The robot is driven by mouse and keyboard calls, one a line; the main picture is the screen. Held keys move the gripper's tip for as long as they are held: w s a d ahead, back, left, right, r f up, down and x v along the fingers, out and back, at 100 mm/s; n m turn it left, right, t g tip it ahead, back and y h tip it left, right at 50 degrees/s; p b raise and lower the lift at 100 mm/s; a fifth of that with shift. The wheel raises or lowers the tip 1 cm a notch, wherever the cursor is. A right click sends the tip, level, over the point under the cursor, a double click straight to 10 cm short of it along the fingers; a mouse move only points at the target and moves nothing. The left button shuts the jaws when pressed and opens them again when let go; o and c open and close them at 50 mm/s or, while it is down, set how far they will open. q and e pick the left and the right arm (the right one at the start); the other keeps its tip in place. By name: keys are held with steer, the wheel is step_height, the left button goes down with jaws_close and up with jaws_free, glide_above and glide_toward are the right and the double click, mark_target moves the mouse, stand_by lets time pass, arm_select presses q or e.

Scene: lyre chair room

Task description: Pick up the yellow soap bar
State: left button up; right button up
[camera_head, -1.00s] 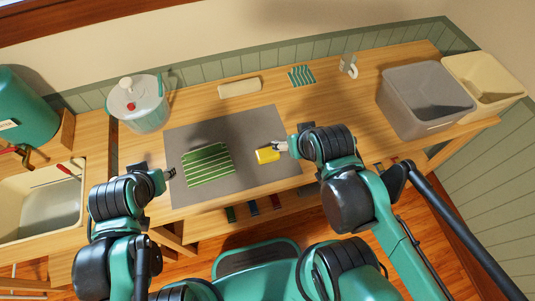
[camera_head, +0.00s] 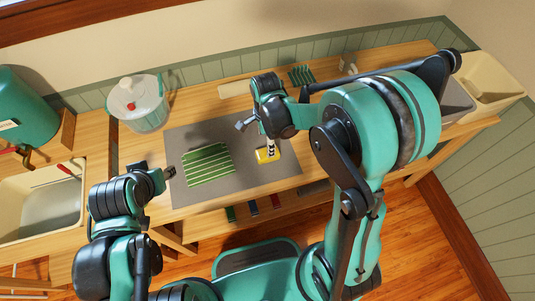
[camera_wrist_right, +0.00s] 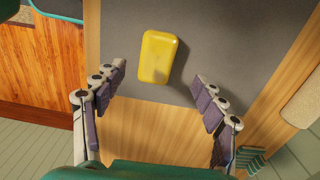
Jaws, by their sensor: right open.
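The yellow soap bar (camera_head: 267,154) lies flat on the grey mat (camera_head: 232,180), near the mat's right edge. It shows whole in the right wrist view (camera_wrist_right: 159,57), beyond and between the fingertips. My right gripper (camera_head: 269,142) points down over the soap in the head view and hides part of it. In the right wrist view my right gripper (camera_wrist_right: 161,82) has its fingers spread wide, with nothing between them. My left gripper (camera_head: 171,174) is at the mat's left edge, beside the green striped board (camera_head: 208,165); its finger opening is too small to make out.
A clear lidded tub (camera_head: 138,104) stands at the back left of the wooden table. A cream block (camera_head: 235,89) and a green striped piece (camera_head: 301,75) lie behind the mat. A grey bin (camera_head: 457,98) is at the right, partly hidden by my right arm.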

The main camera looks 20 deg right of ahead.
steer(key=f+b, duration=0.1)
steer(key=f, duration=0.1)
steer(key=f+b, duration=0.1)
steer(key=f, duration=0.1)
steer(key=f+b, duration=0.1)
steer(key=f, duration=0.1)
steer(key=shift+s+d+f, duration=0.15)
steer(key=shift+s+f, duration=0.1)
steer(key=shift+f, duration=0.45)
steer(key=shift+r, duration=0.1)
steer(key=shift+c, duration=1.2)
steer(key=c, duration=1.2)
steer(key=shift+o, duration=0.2)
steer(key=shift+r+p, duration=1.1)
steer(key=shift+r, duration=1.2)
steer(key=s+d+r+p, duration=0.3)
steer(key=s+d+r, duration=0.3)
steer(key=s+d, duration=0.2)
steer(key=shift+s+r, duration=0.2)
steer(key=shift+s, duration=0.1)
